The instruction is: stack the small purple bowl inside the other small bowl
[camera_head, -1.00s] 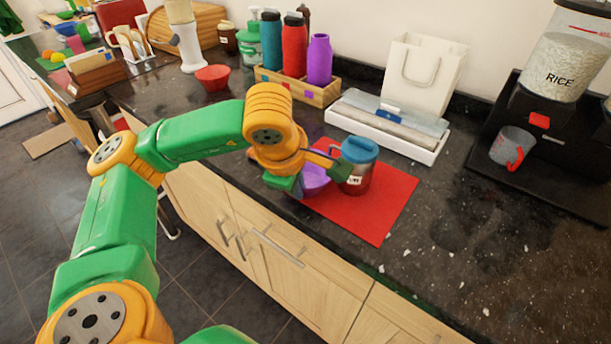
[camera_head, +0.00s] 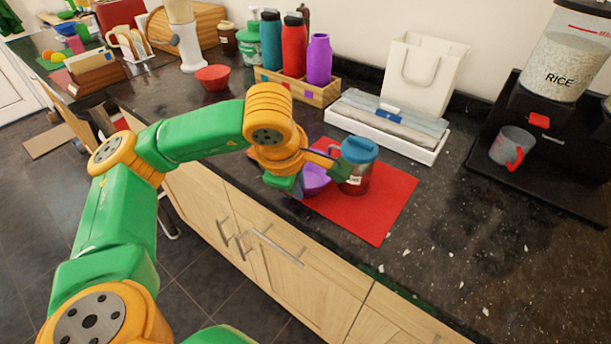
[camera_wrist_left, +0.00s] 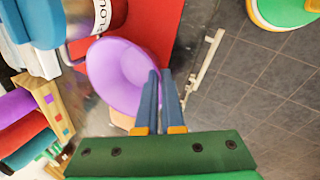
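The small purple bowl (camera_head: 316,180) is at the near left edge of the red mat, beside a jar. In the left wrist view, the purple bowl (camera_wrist_left: 118,72) shows its inside, with its rim at my fingertips. My left gripper (camera_wrist_left: 161,78) has its fingers close together at that rim and looks shut on the bowl's wall. In the head view, my left gripper (camera_head: 300,184) is partly hidden by its own wrist. The other small bowl, red (camera_head: 212,78), stands upright farther back on the counter, left of the bottle crate. My right gripper is not in view.
The blue-lidded jar (camera_head: 358,164) stands close to the purple bowl on the red mat (camera_head: 385,205). A wooden crate (camera_head: 300,86) with bottles and a white tray (camera_head: 432,156) stand behind. Dark counter around the red bowl's front is clear.

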